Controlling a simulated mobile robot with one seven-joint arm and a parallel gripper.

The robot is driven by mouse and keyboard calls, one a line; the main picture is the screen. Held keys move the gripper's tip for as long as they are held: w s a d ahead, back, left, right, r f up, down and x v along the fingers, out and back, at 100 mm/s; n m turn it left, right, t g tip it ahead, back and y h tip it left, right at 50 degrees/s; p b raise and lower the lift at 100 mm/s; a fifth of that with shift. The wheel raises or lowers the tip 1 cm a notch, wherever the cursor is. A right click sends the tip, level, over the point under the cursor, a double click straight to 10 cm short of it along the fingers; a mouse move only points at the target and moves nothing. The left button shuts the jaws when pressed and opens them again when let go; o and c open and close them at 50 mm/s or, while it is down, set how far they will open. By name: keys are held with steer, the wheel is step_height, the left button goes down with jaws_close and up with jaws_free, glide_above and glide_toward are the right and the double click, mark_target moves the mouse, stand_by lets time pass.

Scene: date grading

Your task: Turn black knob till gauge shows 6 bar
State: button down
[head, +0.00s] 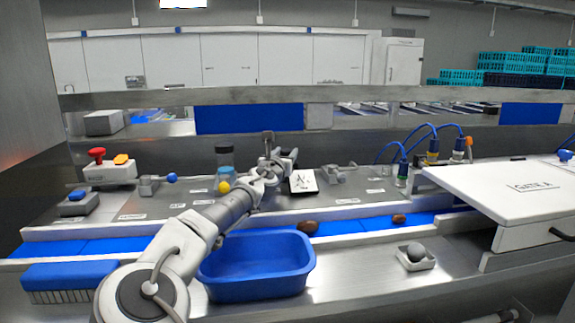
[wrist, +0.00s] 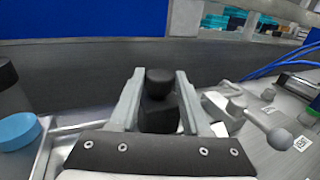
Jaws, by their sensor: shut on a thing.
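The black knob (wrist: 159,115) stands between the two grey fingers of my gripper (wrist: 158,82) in the wrist view. The fingers are shut on its sides, and its rounded top shows between them. In the head view my gripper (head: 281,156) is at the back of the steel bench, with the knob mostly hidden by it. A white square dial (head: 303,182) with dark marks, apparently the gauge, is just right of my wrist in the head view. It is too small to read. No dial face shows in the wrist view.
A ball-ended lever (wrist: 277,138) is close right of my gripper. A blue tub (head: 256,287) is below my arm, and brown dates (head: 308,227) lie on the blue belt. A white cover (head: 520,190) is at right.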

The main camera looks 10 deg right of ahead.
steer(key=m+g+h+p, duration=0.1)
steer(key=h, duration=0.1)
steer(key=m+g+h, duration=0.1)
steer(key=shift+w+a+r+m+h+p, duration=0.2)
steer(key=shift+a+m+h+p, duration=0.15)
steer(key=shift+m+h+p, duration=0.05)
steer(key=shift+m+g+h+p, duration=0.8)
steer(key=shift+h+p, duration=0.1)
steer(key=shift+h, duration=0.1)
steer(key=shift+w+a+f, duration=0.1)
steer(key=shift+f, duration=0.1)
steer(key=shift+c, duration=1.8)
jaws_free()
steer(key=b+v, duration=0.1)
steer(key=v, duration=1.6)
steer(key=shift+a+r, duration=0.1)
steer(key=shift+a, duration=0.2)
